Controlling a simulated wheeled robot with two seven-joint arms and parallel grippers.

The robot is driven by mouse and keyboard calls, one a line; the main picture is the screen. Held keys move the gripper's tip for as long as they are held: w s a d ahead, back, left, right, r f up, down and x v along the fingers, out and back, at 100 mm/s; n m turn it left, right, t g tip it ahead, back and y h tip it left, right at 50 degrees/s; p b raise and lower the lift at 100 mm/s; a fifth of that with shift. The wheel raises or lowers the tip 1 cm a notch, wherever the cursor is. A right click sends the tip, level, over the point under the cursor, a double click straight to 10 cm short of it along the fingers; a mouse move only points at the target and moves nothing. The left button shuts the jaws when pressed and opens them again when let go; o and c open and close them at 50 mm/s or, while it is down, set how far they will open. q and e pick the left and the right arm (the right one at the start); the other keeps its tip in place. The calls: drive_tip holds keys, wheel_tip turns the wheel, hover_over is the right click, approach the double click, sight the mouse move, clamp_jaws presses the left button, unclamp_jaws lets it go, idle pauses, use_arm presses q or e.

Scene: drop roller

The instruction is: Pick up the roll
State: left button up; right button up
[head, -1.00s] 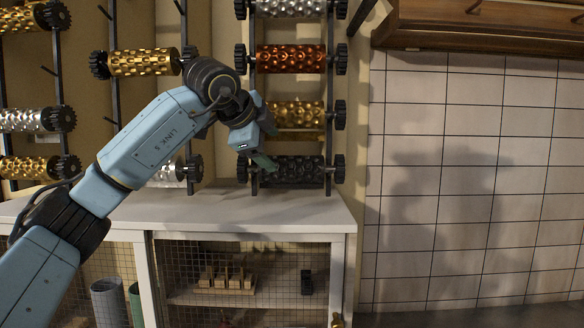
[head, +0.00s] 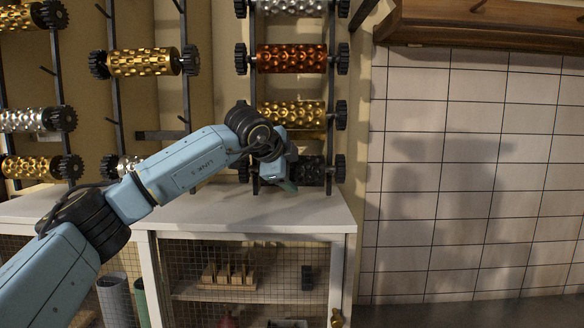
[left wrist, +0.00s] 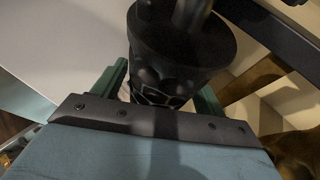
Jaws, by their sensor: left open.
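A black dimpled roll (head: 311,172) with dark toothed end wheels sits at the bottom of the right-hand rack, just above the white counter. My left gripper (head: 285,184) is at its left part and hides some of it. In the left wrist view, a black roll (left wrist: 170,62) stands out between the green fingers of my open left gripper (left wrist: 160,92), one finger on each side. I cannot tell whether the fingers touch it. My right gripper is not in view.
Above the black roll hang a gold roll (head: 291,113), a copper roll (head: 291,58) and a silver roll (head: 290,6). More rolls hang on racks to the left. The white counter (head: 235,209) is clear in front. A tiled wall (head: 460,180) stands at right.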

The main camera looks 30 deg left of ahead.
use_arm(q)
clamp_jaws()
idle(0.3)
drive_tip(key=shift+r, duration=0.25)
drive_tip(key=shift+r, duration=0.1)
